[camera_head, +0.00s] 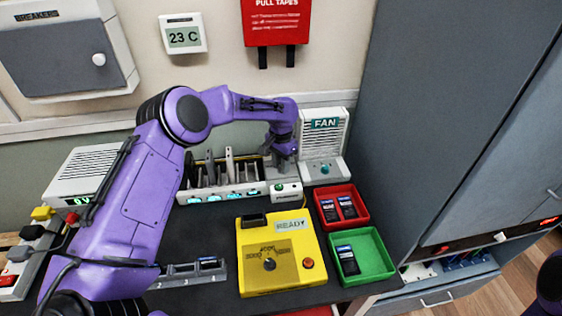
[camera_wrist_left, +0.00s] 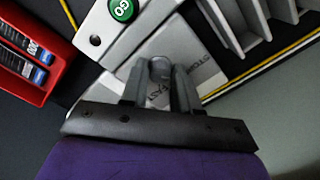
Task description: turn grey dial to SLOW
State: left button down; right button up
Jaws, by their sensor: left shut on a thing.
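My left gripper (camera_head: 284,155) reaches down to the right end of the white charging unit at the back of the counter. In the left wrist view the gripper (camera_wrist_left: 161,75) is shut on the grey dial (camera_wrist_left: 160,68), one finger on each side. The dial sits on a pale plate (camera_wrist_left: 207,68) with printed words; FAST reads beside the dial, and another word is partly readable. In the head view the gripper hides the dial. My right gripper is not in view.
A green GO button (camera_wrist_left: 123,9) is close to the dial. Upright slot dividers (camera_head: 229,165) stand left of the gripper, and a FAN unit (camera_head: 322,150) stands right. A yellow box (camera_head: 254,285) is in front.

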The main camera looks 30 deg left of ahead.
pick_arm(q)
jog(key=m+p, duration=0.1)
jog(key=m, duration=0.2)
jog(key=shift+f+m+p, duration=0.1)
jog(key=shift+m+p, duration=0.25)
jog(key=shift+m, duration=1.55)
jog(key=shift+s+d, duration=0.1)
jog(key=c, duration=1.1)
grip_release()
jog(key=shift+o, duration=1.4)
jog(key=shift+w+f, duration=0.1)
jog(key=shift+w, duration=0.1)
